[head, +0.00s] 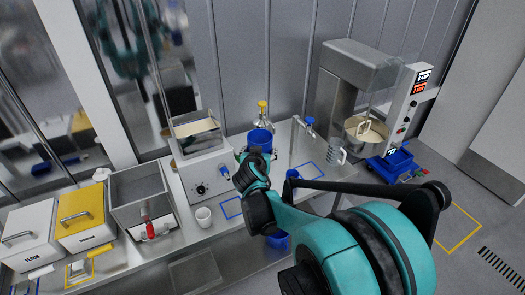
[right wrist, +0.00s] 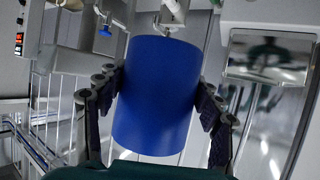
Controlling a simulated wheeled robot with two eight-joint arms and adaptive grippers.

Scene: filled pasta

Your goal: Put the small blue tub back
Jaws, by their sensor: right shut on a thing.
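The small blue tub (head: 260,138) is a plain blue cylinder. In the head view it stands out near the back of the steel bench, right of the white machine with the hopper. My right gripper (head: 253,160) is shut on it; my own wrist hides part of the fingers there. In the right wrist view the tub (right wrist: 155,95) fills the middle, with one finger pad on each side. I cannot tell whether its base touches the bench. My left gripper is not in view.
Blue outlines mark the bench at left (head: 230,208) and right (head: 309,171).

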